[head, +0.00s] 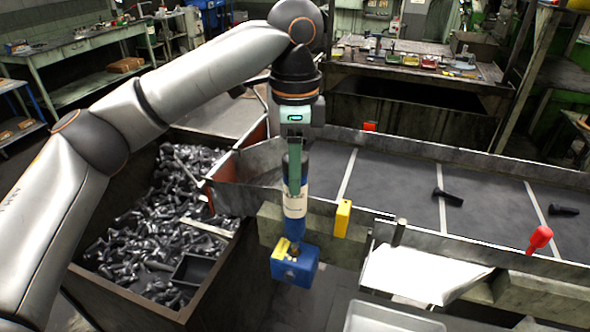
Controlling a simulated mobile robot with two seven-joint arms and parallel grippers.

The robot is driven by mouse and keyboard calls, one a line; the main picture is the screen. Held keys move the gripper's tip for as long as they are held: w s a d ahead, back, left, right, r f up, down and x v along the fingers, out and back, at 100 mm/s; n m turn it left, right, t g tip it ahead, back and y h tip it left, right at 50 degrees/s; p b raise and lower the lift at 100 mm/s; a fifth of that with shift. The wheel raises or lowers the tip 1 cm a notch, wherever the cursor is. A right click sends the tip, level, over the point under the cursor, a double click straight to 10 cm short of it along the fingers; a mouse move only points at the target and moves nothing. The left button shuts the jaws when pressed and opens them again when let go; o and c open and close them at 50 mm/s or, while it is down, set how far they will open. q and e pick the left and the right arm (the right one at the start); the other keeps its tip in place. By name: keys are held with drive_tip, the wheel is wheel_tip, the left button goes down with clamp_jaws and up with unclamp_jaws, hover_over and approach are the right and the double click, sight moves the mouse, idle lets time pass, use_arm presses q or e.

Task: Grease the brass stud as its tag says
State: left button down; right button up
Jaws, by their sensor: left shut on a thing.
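My left gripper (294,186) points down and is shut on a dark blue tube with a pale label band (295,203). The tube is upright, its lower end just over a blue block (303,271). A small brownish, brass-like stud (294,251) shows on top of the block, under the tube; whether they touch I cannot tell. A yellow tag (280,249) lies at the block's upper left; its writing is too small to read. My right gripper is not in view.
A bin (215,283) full of metal bolts is at left. Dark bolts (448,197) lie on the conveyor (400,190). A red-headed piece (540,237) stands at right, a pale tray (385,318) in front.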

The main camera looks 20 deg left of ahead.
use_arm(q)
drive_tip(key=shift+r, duration=2.35)
drive_tip(key=shift+s, duration=0.1)
